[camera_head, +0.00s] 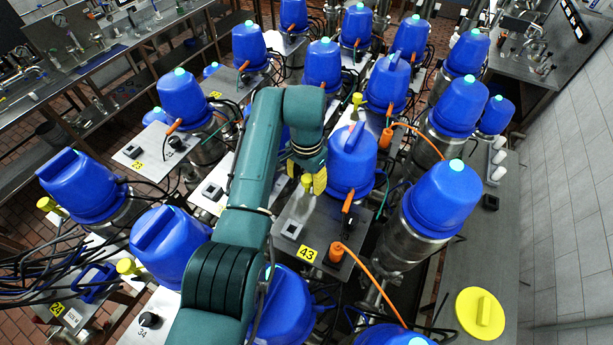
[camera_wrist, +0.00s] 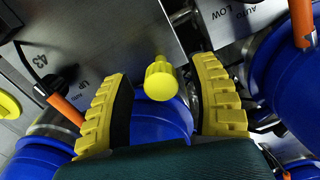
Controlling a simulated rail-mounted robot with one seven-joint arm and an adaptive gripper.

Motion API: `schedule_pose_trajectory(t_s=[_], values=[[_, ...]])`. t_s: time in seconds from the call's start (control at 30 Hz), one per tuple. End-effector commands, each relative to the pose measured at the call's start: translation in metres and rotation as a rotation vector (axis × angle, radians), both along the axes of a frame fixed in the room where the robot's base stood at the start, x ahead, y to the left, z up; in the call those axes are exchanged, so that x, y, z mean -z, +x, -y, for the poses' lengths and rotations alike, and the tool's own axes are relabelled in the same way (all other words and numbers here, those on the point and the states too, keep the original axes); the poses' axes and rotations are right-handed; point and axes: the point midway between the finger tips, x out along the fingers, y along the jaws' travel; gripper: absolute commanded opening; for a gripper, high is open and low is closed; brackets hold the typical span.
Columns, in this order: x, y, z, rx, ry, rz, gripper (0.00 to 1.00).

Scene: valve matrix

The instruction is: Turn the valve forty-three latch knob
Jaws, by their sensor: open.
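The yellow latch knob (camera_wrist: 160,80) shows in the wrist view as a small ribbed cylinder in front of the grey plate marked 43 (camera_wrist: 85,45). My gripper (camera_wrist: 163,100) is open, with one yellow ridged finger on each side of the knob and a visible gap on both sides. In the head view my gripper (camera_head: 308,178) points down over the valve 43 plate (camera_head: 310,222), beside a blue valve cap (camera_head: 351,160). The yellow label 43 (camera_head: 307,254) sits at the plate's front edge. The arm hides part of the plate's surroundings.
Several blue-capped valves stand close around, with one cap (camera_wrist: 165,122) behind the knob in the wrist view. An orange plug (camera_head: 336,252) and its cable are at the plate's right corner. A yellow disc (camera_head: 480,312) lies on the right bench (camera_head: 540,210).

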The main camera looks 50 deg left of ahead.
Motion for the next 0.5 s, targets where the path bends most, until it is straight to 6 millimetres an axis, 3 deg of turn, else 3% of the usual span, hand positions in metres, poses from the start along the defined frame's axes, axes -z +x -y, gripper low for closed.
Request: schedule_pose_trajectory(t_s=[0.17,0.43,0.5], values=[[0.0002,0.0,0.0,0.0,0.0,0.0,0.57],[-0.0001,0.0,0.0,0.0,0.0,0.0,0.05],[0.0,-0.0001,0.0001,0.0,0.0,-0.001,0.0]])
